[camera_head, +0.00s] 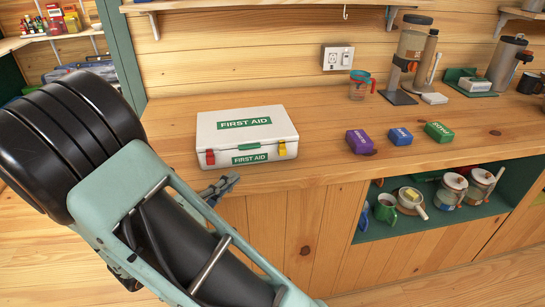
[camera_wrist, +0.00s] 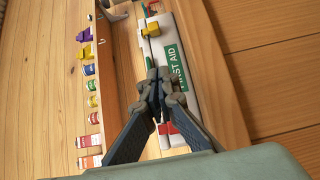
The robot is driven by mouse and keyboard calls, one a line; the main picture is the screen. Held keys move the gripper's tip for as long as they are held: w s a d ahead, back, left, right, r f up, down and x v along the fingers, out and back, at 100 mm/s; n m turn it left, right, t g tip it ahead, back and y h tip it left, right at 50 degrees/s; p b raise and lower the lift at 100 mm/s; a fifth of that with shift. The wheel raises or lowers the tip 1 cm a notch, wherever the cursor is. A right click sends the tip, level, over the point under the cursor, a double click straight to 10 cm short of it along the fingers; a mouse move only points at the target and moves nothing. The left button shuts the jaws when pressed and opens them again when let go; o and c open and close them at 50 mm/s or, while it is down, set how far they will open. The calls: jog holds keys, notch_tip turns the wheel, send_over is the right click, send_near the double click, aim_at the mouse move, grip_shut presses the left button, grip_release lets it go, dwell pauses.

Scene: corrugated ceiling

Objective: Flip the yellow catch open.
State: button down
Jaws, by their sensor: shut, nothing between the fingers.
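A white first aid box (camera_head: 220,142) sits on the wooden counter with its lid down; it also shows in the wrist view (camera_wrist: 194,96). The yellow catch (camera_head: 282,149) hangs on the right of its front face and appears flat against the box. A red catch (camera_head: 210,158) is on the left of that face. My gripper (camera_head: 232,180) is shut and empty, in front of the box near the counter's front edge, below and left of the yellow catch and apart from it. In the wrist view my closed fingers (camera_wrist: 160,76) cover part of the box's front.
Purple (camera_head: 360,142), blue (camera_head: 400,137) and green (camera_head: 439,132) boxes lie to the right on the counter (camera_head: 330,166). A measuring cup (camera_head: 360,86) stands behind them. An open green shelf (camera_head: 400,229) below holds mugs and jars. The counter between the first aid box and purple box is clear.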

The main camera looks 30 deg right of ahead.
send_near(278, 150)
jog(key=w, duration=0.2)
jog(key=w+d, duration=0.1)
jog(key=w, duration=0.1)
jog(key=shift+f, duration=0.15)
jog(key=d, duration=0.3)
jog(key=shift+s+d+p, duration=0.15)
jog(key=shift+s+p, duration=0.1)
jog(key=shift+p, duration=0.05)
jog(key=shift+d, duration=0.4)
jog(key=shift+s+d, duration=0.1)
